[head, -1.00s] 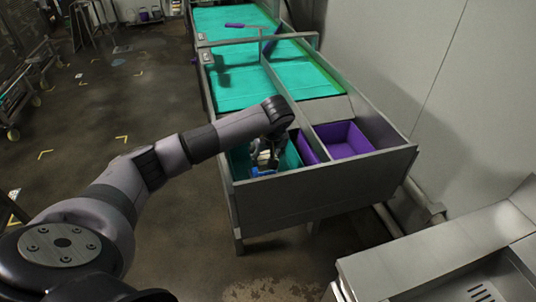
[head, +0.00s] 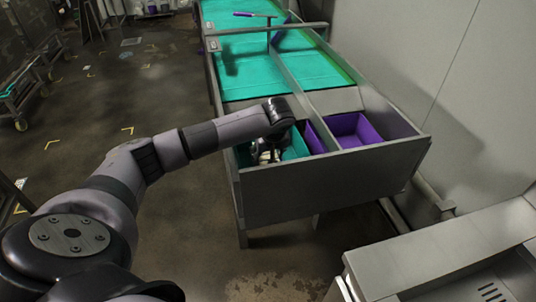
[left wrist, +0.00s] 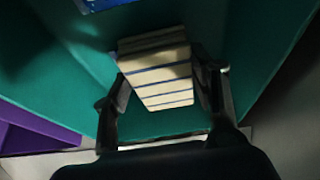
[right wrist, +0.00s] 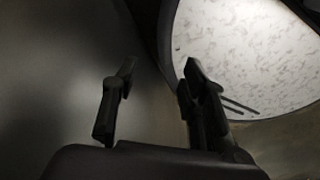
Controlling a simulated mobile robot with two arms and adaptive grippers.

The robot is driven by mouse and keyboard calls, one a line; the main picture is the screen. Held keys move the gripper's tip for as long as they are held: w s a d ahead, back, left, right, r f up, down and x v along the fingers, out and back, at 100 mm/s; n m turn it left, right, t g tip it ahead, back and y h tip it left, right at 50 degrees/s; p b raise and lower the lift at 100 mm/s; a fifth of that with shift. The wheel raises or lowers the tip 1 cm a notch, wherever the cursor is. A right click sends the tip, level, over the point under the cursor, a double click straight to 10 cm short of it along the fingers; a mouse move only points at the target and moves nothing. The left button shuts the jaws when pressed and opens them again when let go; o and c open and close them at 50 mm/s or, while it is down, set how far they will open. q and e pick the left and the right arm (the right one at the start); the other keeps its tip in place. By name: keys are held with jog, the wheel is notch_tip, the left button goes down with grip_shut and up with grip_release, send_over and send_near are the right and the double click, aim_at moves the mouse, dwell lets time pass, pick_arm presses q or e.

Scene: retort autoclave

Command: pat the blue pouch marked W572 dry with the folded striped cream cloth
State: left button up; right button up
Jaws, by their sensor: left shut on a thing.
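My left gripper (head: 264,153) reaches down into the teal bin (head: 294,146) at the near end of the long metal trough. In the left wrist view its fingers (left wrist: 162,88) are shut on the folded cream cloth (left wrist: 156,76) with dark blue stripes. A blue item, likely the pouch (left wrist: 104,4), shows at the top edge of that view, just apart from the cloth. Its marking cannot be read, and in the head view the trough's front wall hides it. My right gripper (right wrist: 160,82) has its fingers apart and empty; it is outside the head view.
A purple bin (head: 360,132) stands right of the teal bin, beyond a divider. The trough's grey front wall (head: 320,185) rises before both. A teal belt (head: 265,75) lies behind. A steel unit (head: 440,255) is at lower right; a round speckled pale surface (right wrist: 250,50) is near my right gripper.

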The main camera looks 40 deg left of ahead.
pick_arm(q)
jog(key=shift+f+b, duration=0.45)
jog(key=shift+f, duration=0.15)
dwell(0.9)
jog(key=shift+r, duration=0.1)
jog(key=shift+r+p, duration=2.15)
jog(key=shift+r, duration=1.35)
jog(key=shift+f, duration=0.2)
jog(key=f+b, duration=0.1)
jog(key=w+f+b, duration=0.1)
jog(key=f, duration=0.1)
jog(key=d+f+b, duration=0.1)
jog(key=b, duration=0.1)
jog(key=shift+w+f, duration=0.15)
jog(key=shift+w, duration=0.05)
jog(key=shift+w+d+f+b, duration=0.25)
jog(key=shift+d+f+b, duration=0.05)
jog(key=shift+f+b, duration=0.35)
jog(key=shift+f+b, duration=0.45)
jog(key=shift+f, duration=0.1)
